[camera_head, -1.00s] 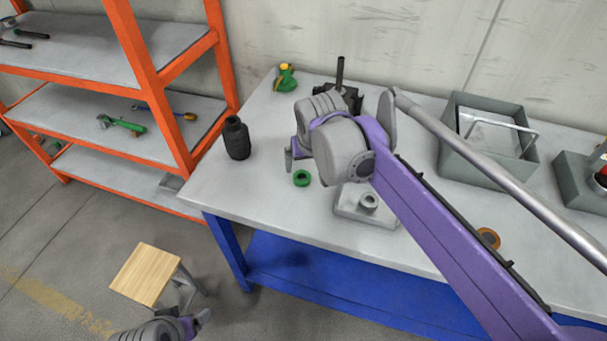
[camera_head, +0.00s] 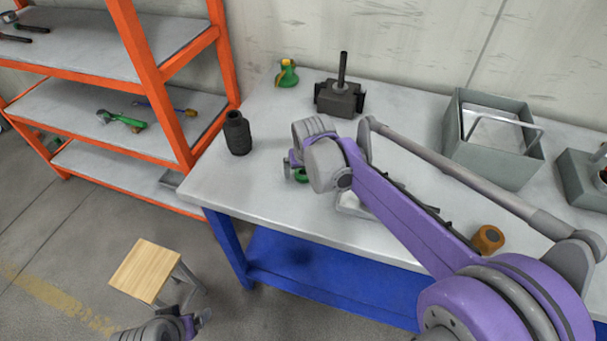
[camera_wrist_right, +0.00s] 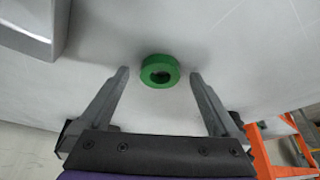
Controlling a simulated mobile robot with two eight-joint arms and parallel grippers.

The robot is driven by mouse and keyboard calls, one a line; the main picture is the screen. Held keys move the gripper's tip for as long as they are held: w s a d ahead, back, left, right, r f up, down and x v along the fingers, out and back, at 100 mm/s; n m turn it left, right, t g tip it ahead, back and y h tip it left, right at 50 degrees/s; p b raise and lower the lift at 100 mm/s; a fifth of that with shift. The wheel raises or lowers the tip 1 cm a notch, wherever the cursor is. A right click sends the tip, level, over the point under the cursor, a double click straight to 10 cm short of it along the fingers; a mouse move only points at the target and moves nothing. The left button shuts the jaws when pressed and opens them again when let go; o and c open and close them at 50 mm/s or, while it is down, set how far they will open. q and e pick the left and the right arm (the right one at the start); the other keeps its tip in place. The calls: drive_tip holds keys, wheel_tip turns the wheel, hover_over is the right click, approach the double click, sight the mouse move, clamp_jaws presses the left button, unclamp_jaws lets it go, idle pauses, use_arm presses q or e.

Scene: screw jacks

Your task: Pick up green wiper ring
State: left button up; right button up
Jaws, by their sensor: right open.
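The green wiper ring (camera_head: 301,175) lies on the grey workbench top, mostly hidden behind my right gripper in the head view. In the right wrist view the ring (camera_wrist_right: 160,71) lies flat with its dark hole showing, centred a little beyond the fingertips. My right gripper (camera_wrist_right: 159,75) is open and empty, with one finger to each side of the ring's line; it seems apart from the ring. In the head view my right gripper (camera_head: 291,166) is just over the ring. My left gripper (camera_head: 203,317) is low at the bottom left, away from the bench; its jaw opening is unclear.
On the workbench (camera_head: 260,215) stand a black cylinder (camera_head: 237,133), a green and orange part (camera_head: 287,73), a dark block with a rod (camera_head: 340,97), a grey open box (camera_head: 491,138) and an orange-brown cylinder (camera_head: 488,239). An orange shelf (camera_head: 150,85) and wooden stool (camera_head: 147,272) stand left.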

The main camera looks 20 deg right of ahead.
drive_tip(key=c, duration=1.4)
drive_tip(key=shift+r, duration=0.1)
